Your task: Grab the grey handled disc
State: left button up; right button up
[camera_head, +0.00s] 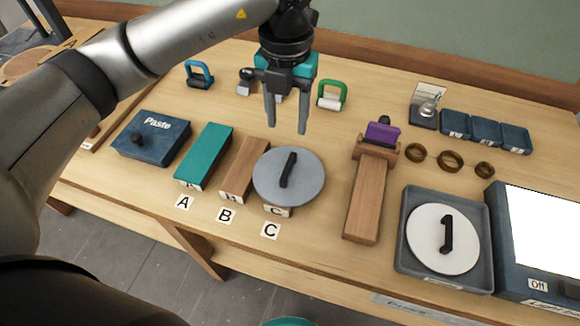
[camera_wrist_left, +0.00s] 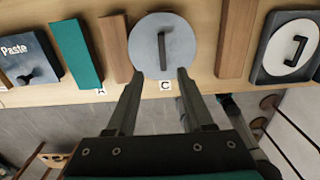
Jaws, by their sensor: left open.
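The grey disc (camera_head: 289,178) with a black upright handle (camera_head: 288,168) rests on a block at the spot marked C. In the left wrist view the grey disc (camera_wrist_left: 159,46) lies just beyond my fingertips, its handle (camera_wrist_left: 162,50) roughly between them. My left gripper (camera_head: 286,130) is open and empty, fingers pointing down, above and behind the disc in the head view. It also shows in the left wrist view (camera_wrist_left: 157,72). No contact with the disc can be seen. My right gripper is not in view.
Left of the disc stand a wooden block (camera_head: 246,168), a teal block (camera_head: 205,154) and a blue Paste box (camera_head: 150,138). To the right are a wooden bar (camera_head: 366,200) with a purple piece and a tray (camera_head: 402,262) holding a white handled disc (camera_head: 430,240). Coloured-handled tools stand behind.

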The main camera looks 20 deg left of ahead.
pick_arm(q)
send_over(290, 162)
jog(key=f, duration=0.5)
jog(key=shift+s+a+f, duration=0.2)
jog(key=shift+a, duration=0.05)
jog(key=shift+f, duration=0.85)
jog(key=f, duration=0.4)
jog(key=shift+w+d+f, duration=0.1)
jog(key=shift+d+f, duration=0.1)
jog(key=shift+f, duration=0.1)
grip_shut()
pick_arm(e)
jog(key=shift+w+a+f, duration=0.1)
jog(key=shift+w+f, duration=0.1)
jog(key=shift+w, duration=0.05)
